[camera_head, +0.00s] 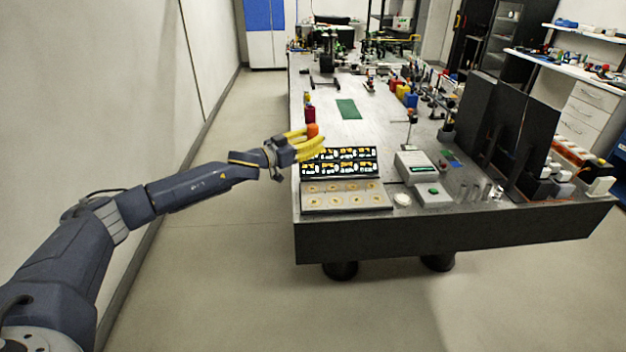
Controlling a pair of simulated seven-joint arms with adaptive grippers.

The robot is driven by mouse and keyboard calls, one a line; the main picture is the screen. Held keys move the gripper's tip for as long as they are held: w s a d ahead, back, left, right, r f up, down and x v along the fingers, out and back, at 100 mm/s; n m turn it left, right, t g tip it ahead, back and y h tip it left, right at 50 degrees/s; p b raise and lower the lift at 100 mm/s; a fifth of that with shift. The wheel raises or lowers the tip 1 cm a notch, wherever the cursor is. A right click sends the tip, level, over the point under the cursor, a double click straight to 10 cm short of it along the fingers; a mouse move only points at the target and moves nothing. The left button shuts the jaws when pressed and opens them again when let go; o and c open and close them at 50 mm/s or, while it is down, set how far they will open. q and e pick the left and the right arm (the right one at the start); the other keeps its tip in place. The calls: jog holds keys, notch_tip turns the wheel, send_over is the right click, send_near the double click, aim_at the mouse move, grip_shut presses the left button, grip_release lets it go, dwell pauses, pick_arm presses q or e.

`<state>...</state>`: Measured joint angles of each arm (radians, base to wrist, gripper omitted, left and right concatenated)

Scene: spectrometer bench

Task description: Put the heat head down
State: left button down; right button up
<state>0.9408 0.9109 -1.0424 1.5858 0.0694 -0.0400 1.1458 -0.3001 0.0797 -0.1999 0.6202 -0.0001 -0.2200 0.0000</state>
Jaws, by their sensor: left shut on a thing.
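My left gripper (308,148) has yellow fingers and reaches in from the left over the bench's left edge, just behind the black display panel. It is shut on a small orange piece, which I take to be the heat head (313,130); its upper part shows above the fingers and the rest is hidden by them. I cannot tell whether it touches the bench (372,131). My right gripper is not in view.
A display panel (339,154) and a tray (346,209) with several round samples lie in front of the gripper. Dark red bottles (310,114) stand just behind it. A white instrument (414,168) stands to the right. The bench around the green mat (348,109) is clear.

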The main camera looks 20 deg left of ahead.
pick_arm(q)
notch_tip(320, 180, down, 14)
jog(key=shift+r, duration=0.1)
dwell(0.6)
jog(key=shift+f, duration=0.25)
jog(key=c, duration=1.1)
grip_release()
jog(key=shift+o, duration=0.2)
jog(key=shift+r, duration=0.1)
jog(key=v, duration=1.2)
